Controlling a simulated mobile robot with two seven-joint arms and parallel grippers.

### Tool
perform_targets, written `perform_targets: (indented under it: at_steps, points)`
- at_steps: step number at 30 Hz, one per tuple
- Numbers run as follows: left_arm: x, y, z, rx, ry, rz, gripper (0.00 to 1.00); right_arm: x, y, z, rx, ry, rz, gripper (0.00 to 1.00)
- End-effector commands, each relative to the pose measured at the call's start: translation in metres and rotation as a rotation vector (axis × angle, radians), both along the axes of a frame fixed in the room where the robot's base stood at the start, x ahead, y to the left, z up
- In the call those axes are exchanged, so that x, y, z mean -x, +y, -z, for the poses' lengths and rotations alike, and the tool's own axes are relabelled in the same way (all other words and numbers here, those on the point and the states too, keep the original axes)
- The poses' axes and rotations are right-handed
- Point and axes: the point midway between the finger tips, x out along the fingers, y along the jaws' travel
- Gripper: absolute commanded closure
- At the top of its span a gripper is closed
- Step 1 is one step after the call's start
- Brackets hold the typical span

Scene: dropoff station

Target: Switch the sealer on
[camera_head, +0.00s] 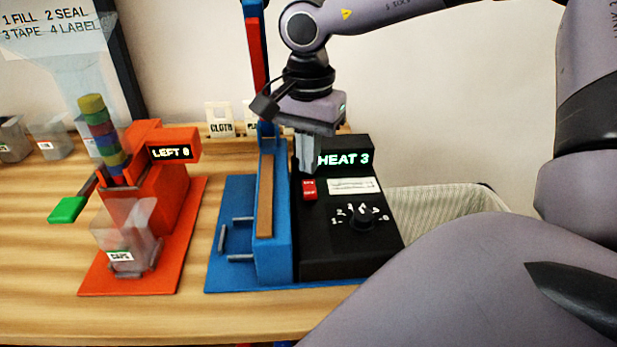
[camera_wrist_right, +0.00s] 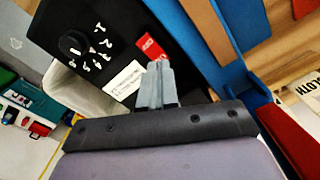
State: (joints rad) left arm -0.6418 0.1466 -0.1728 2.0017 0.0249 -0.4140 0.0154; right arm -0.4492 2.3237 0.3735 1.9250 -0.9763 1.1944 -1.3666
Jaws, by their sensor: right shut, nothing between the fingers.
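The sealer (camera_head: 281,215) is a blue frame with a brown strip and a black control box (camera_head: 325,250). A display on it reads "HEAT 3" (camera_head: 343,160). A red rocker switch (camera_head: 309,189) sits on the box top, above a round dial (camera_head: 362,218) with numbers. The switch also shows in the right wrist view (camera_wrist_right: 150,46), right at my fingertips. My right gripper (camera_head: 306,170) is shut and empty, pointing down just above or at the switch; I cannot tell whether it touches. My left gripper is not in view.
A woven basket (camera_head: 430,203) is at the right. "CLOTH" card (camera_head: 221,122) stands behind.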

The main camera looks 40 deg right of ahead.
Motion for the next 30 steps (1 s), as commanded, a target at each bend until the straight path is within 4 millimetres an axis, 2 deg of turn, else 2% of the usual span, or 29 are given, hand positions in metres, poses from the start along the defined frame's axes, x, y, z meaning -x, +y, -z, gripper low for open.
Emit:
perform_targets:
  at_steps: [1,15,30]
  points:
    - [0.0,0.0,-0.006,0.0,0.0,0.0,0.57,0.0,0.0,-0.008,0.0,-0.001,0.0,1.0]
    - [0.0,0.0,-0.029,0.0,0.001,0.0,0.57,0.0,0.0,-0.043,-0.001,0.0,0.0,1.0]
    - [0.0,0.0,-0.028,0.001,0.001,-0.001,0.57,0.0,0.0,-0.042,0.0,0.0,0.0,1.0]
